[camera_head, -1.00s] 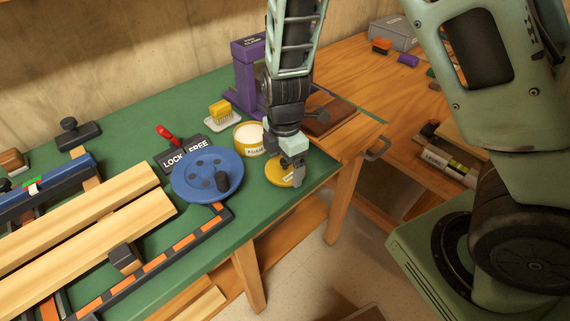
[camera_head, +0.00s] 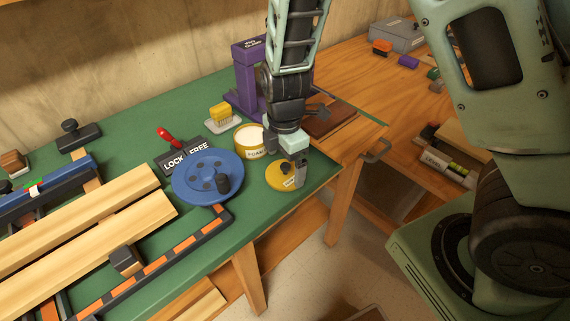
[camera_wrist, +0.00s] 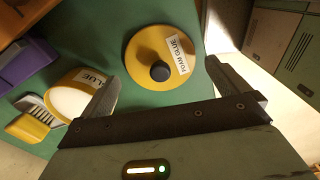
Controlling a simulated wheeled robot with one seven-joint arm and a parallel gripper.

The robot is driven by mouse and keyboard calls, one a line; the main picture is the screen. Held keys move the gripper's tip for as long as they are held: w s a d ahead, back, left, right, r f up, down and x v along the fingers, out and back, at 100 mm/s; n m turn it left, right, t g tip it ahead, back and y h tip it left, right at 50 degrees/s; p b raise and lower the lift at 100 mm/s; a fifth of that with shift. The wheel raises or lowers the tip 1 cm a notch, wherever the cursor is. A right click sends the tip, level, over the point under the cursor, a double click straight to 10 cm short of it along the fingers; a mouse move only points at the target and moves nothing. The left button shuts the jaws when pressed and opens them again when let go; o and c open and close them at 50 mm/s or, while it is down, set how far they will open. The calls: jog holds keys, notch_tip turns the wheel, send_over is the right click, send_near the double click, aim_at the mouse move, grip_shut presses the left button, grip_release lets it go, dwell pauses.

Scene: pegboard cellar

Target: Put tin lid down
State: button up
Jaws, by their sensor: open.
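The yellow tin lid (camera_head: 279,177) lies flat on the green bench top, near its right front edge. In the wrist view the lid (camera_wrist: 150,50) shows a black knob and a white "FOAM GLUE" label. My gripper (camera_head: 294,180) is open and empty, just by the lid. In the wrist view its two fingers (camera_wrist: 165,85) stand spread apart, with the lid beyond them and its knob between their lines. The open yellow glue tin (camera_head: 249,140) stands behind and left of the lid, apart from it. In the wrist view the tin (camera_wrist: 78,98) is partly hidden by a finger.
A blue wheel (camera_head: 207,176) with a black handle sits left of the lid. A yellow brush (camera_head: 220,115) and a purple clamp stand (camera_head: 245,85) are behind the tin. Wooden boards (camera_head: 90,225) fill the left. The bench edge drops off close to the lid's right.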

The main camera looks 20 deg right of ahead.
aim_at(285, 165)
notch_tip(285, 165, up, 10)
jog(key=s+a+r+m, duration=0.3)
jog(key=s+m, duration=0.3)
jog(key=s, duration=0.4)
jog(key=s+a+r+m, duration=0.3)
jog(key=s+m, duration=0.2)
jog(key=s, duration=0.5)
jog(key=shift+m+y+p, duration=0.3)
jog(key=shift+m+p, duration=0.1)
jog(key=shift+r, duration=0.15)
jog(key=shift+r, duration=0.1)
